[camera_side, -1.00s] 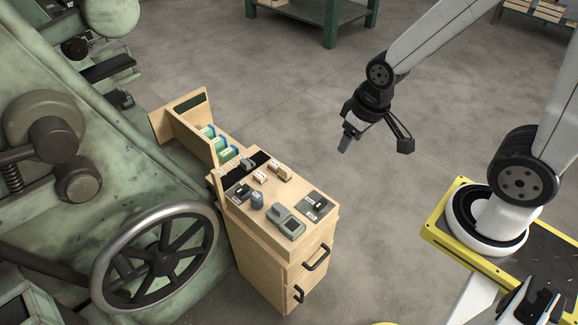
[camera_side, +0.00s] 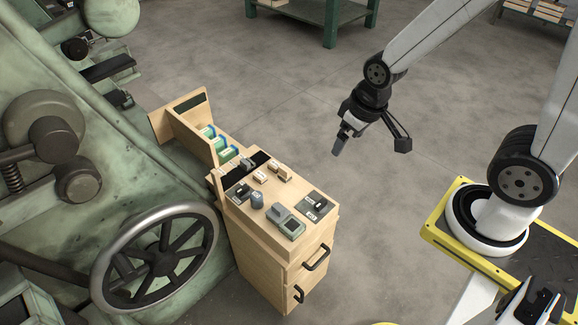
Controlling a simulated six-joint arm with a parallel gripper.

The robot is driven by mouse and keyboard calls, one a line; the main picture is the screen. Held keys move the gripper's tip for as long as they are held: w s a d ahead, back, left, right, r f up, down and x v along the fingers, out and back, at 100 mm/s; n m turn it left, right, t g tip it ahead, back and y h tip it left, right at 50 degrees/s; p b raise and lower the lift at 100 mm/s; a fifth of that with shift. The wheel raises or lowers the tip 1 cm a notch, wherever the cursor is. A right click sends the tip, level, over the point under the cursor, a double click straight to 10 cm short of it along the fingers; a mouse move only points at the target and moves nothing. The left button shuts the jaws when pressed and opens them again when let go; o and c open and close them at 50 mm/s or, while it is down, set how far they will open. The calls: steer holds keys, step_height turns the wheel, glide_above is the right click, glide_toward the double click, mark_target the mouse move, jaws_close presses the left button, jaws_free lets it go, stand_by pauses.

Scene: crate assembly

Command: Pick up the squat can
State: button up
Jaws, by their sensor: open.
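The squat can (camera_side: 257,200) looks like a small blue-grey cylinder. It stands upright on the wooden cabinet top (camera_side: 262,228), left of the middle. My gripper (camera_side: 340,146) hangs in the air above and to the right of the cabinet, pointing down. It is open and well apart from the can. The gap between its fingers is hard to make out at this size.
A grey-green device (camera_side: 285,220) sits close to the can's right. Dark pads with small parts (camera_side: 317,206), small pale blocks (camera_side: 261,177) and green-blue spools (camera_side: 222,144) are nearby. A large handwheel (camera_side: 166,262) stands left of the cabinet. The floor between cabinet and arm base is clear.

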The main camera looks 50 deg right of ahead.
steer(key=w+a+f+n+y, duration=0.2)
steer(key=w+a+f, duration=0.15)
steer(key=w, duration=0.45)
steer(key=n+t, duration=0.1)
steer(key=n, duration=0.2)
glide_above(258, 195)
steer(key=s, duration=0.2)
step_height(258, 195, down, 25)
steer(key=shift+w+d+f, duration=0.25)
steer(key=shift+d+f, duration=0.25)
steer(key=shift+f, duration=0.3)
steer(key=shift+x, duration=1.25)
steer(key=shift+a+f, duration=0.1)
steer(key=shift+f, duration=0.05)
